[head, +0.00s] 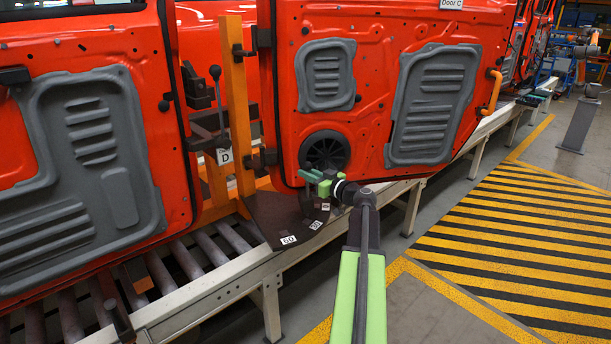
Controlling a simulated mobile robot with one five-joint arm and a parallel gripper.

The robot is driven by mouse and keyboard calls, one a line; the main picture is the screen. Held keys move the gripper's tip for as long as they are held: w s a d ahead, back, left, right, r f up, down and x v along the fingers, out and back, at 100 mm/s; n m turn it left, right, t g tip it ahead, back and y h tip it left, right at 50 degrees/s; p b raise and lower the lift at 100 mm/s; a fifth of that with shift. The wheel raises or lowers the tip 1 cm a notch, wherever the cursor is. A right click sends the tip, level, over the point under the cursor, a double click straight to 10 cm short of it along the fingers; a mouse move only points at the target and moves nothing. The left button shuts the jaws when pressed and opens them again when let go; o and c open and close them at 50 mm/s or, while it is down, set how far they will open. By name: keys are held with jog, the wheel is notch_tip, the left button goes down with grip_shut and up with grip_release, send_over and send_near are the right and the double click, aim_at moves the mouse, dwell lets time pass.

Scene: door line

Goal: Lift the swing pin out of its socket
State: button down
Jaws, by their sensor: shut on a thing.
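My gripper (311,179), with green fingers, reaches in from the right at the lower edge of the orange-red door labelled Door C (376,110). It is shut on a small dark upright piece, which looks like the swing pin (306,202). The fingers hide most of the pin. Below is a dark angle plate (265,218) with white labels, one reading 60. I cannot make out the socket, or whether the pin's lower end is in it.
An orange post (236,115) and a black-knobbed lever (216,90) by a D tag stand left of the door. Another door (95,130) hangs at far left. A pale roller-conveyor rail (225,293) runs below. The striped floor (520,235) at right is clear.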

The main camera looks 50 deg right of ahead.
jog(key=c, duration=1.7)
grip_release()
jog(key=shift+r, duration=0.2)
jog(key=o, duration=0.3)
jog(key=shift+a+r, duration=0.15)
jog(key=shift+s, duration=0.1)
jog(key=s, duration=1.7)
jog(key=shift+s, duration=0.15)
